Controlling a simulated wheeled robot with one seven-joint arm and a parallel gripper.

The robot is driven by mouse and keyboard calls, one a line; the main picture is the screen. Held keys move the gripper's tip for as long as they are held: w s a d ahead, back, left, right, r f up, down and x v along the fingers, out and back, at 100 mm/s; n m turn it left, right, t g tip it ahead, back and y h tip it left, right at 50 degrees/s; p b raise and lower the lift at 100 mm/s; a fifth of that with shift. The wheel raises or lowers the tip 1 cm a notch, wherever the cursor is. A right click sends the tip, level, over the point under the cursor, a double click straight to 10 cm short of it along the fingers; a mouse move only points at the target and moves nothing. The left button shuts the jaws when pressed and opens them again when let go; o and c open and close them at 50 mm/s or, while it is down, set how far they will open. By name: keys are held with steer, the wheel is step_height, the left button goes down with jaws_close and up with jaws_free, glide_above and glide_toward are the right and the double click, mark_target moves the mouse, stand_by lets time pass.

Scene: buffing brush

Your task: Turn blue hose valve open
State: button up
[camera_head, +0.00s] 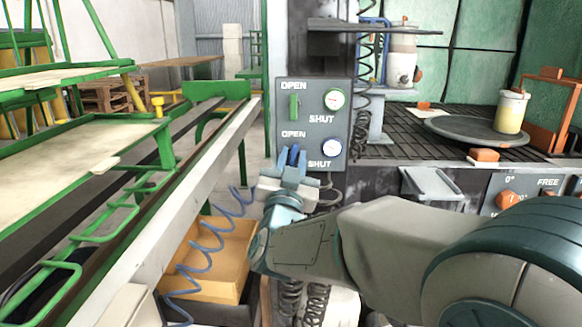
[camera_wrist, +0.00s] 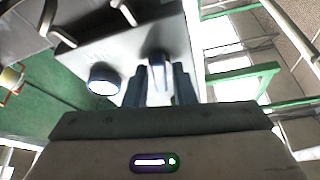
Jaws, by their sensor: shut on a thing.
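The grey control panel (camera_head: 315,90) carries two valves, each with OPEN and SHUT labels and a round gauge. The blue hose valve (camera_head: 294,154) is the lower one. Its handle looks upright, below the OPEN label and left of the blue-rimmed gauge (camera_head: 331,148). My gripper (camera_head: 291,163) is at the handle, shut on it. In the wrist view the blue handle (camera_wrist: 158,55) shows between the two dark fingers of my gripper (camera_wrist: 160,85). The fingers hide part of the handle in the head view.
A green valve handle (camera_head: 294,107) stands upright just above. A coiled blue hose (camera_head: 205,255) hangs by a yellow bin (camera_head: 212,260) below left. A green-framed conveyor (camera_head: 200,150) runs along the left. A grated bench with a round plate (camera_head: 470,132) lies right.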

steer(key=shift+d+f+n+y+b, duration=0.1)
steer(key=shift+n+y+b, duration=0.5)
steer(key=shift+n, duration=1.1)
steer(key=shift+y, duration=0.4)
steer(key=o, duration=0.7)
steer(key=shift+o, duration=0.2)
steer(key=shift+s, duration=0.1)
steer(key=v, duration=1.3)
steer(key=shift+s+f, duration=0.2)
steer(key=shift+s, duration=0.05)
